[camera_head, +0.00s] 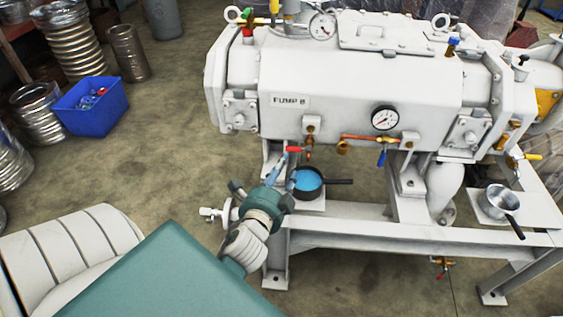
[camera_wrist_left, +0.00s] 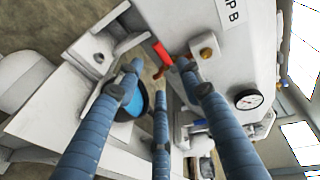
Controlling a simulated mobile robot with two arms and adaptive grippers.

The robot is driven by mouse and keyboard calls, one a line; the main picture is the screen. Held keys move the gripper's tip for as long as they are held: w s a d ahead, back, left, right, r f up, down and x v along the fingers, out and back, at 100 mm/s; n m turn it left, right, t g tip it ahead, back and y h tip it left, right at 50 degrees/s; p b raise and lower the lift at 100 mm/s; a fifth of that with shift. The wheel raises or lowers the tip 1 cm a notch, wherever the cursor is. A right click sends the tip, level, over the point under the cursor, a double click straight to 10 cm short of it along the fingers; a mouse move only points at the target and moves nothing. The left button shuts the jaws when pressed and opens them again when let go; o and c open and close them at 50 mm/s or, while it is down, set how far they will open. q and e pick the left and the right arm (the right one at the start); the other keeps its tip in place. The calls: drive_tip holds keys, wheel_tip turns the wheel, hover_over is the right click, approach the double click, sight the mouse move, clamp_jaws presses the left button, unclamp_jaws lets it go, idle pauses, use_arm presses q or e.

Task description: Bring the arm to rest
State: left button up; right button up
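My left gripper (camera_head: 283,170) is in front of the white pump (camera_head: 350,90) marked "PUMP B", low at its left end. In the left wrist view its three blue-grey fingers (camera_wrist_left: 160,75) are spread apart, with nothing seen held between them. A red-handled valve (camera_head: 294,150) on the pump's lower side is close to the fingertips; its red lever (camera_wrist_left: 162,53) shows just beyond them in the wrist view. I cannot tell whether a finger touches it. My right gripper is in neither view.
A dark pan (camera_head: 310,194) with blue liquid stands under the valve, close to the fingers. A metal pot (camera_head: 497,202) stands on the frame's right side. A gauge (camera_head: 385,118) and blue-handled valve (camera_head: 382,158) are right of the gripper. A blue bin (camera_head: 92,118) stands on open floor.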

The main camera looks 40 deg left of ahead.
use_arm(q)
drive_tip(key=shift+s+d+r, duration=0.15)
drive_tip(key=shift+s, duration=0.3)
drive_tip(key=s+d+f+n+g+h, duration=0.3)
drive_tip(key=s+d+f+n+g, duration=0.25)
drive_tip(key=s+f, duration=0.4)
drive_tip(key=s+d+f+n+g+h, duration=0.2)
drive_tip(key=s+d+f+n+g, duration=0.4)
drive_tip(key=f, duration=0.7)
drive_tip(key=s+r+g+p, duration=0.1)
drive_tip(key=s+r+p, duration=0.1)
drive_tip(key=s+p, duration=1)
drive_tip(key=s+r+g+p, duration=0.1)
drive_tip(key=s+r+p, duration=0.1)
drive_tip(key=s+p, duration=1.1)
drive_tip(key=p, duration=1.1)
drive_tip(key=shift+r+h, duration=0.2)
drive_tip(key=shift+h, duration=0.1)
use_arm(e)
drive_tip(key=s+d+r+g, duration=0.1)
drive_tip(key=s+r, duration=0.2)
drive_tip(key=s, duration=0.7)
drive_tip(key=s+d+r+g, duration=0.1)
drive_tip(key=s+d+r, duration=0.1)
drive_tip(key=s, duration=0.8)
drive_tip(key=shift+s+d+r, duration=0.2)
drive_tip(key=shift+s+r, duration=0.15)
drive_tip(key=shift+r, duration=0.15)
